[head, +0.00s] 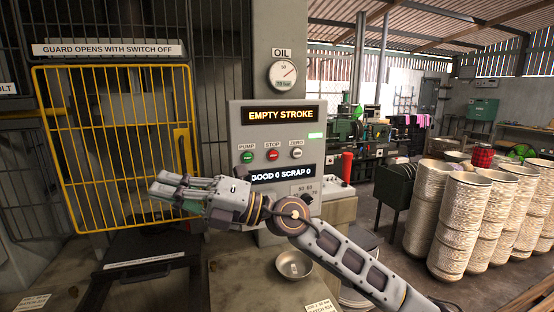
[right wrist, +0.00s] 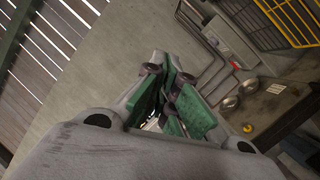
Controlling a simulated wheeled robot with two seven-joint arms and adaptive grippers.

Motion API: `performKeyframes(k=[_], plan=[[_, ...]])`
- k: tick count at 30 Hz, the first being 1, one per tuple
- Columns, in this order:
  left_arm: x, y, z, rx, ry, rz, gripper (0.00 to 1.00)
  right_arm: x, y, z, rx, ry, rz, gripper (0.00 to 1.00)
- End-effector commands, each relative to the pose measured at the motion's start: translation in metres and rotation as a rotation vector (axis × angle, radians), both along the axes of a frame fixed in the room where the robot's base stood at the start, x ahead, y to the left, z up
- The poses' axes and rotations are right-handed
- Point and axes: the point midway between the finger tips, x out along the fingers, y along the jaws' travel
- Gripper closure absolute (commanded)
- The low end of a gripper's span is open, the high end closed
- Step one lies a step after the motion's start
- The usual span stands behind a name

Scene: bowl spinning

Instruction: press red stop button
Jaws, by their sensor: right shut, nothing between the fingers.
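The red STOP button (head: 272,155) sits on the grey control panel (head: 235,140) in the head view, between the green PUMP button (head: 247,157) and the white ZERO button (head: 297,153). My right gripper (head: 160,188) is shut and empty. It points left in front of the yellow guard, below and left of the buttons, and does not cover them. In the right wrist view its green-padded fingers (right wrist: 172,105) are close together with nothing held. The panel's display reads EMPTY STROKE, and the lower one reads GOOD 0 SCRAP 0. My left gripper does not show.
A yellow mesh guard (head: 112,67) stands at the left. A metal bowl (head: 294,265) lies on the bench below my right arm. An OIL gauge (head: 283,74) is above the panel. Tall stacks of bowls (head: 440,220) stand at the right. The space directly before the buttons looks clear.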

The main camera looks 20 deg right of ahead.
Motion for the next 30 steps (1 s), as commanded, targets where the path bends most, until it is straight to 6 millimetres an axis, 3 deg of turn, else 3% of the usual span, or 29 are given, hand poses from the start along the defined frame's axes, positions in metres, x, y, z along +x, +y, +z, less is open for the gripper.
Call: performKeyframes(k=[9, 16, 30], plan=[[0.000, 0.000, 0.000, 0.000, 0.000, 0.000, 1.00, 0.001, 0.009, -0.017, -0.253, -0.115, 0.007, 1.00], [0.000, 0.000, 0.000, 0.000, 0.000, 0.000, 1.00, 0.010, 0.004, -0.031, -0.440, -0.177, -0.013, 1.00], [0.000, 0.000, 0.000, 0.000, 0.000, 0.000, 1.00, 0.047, -0.034, -0.050, -0.816, -0.252, -0.130, 1.00]])
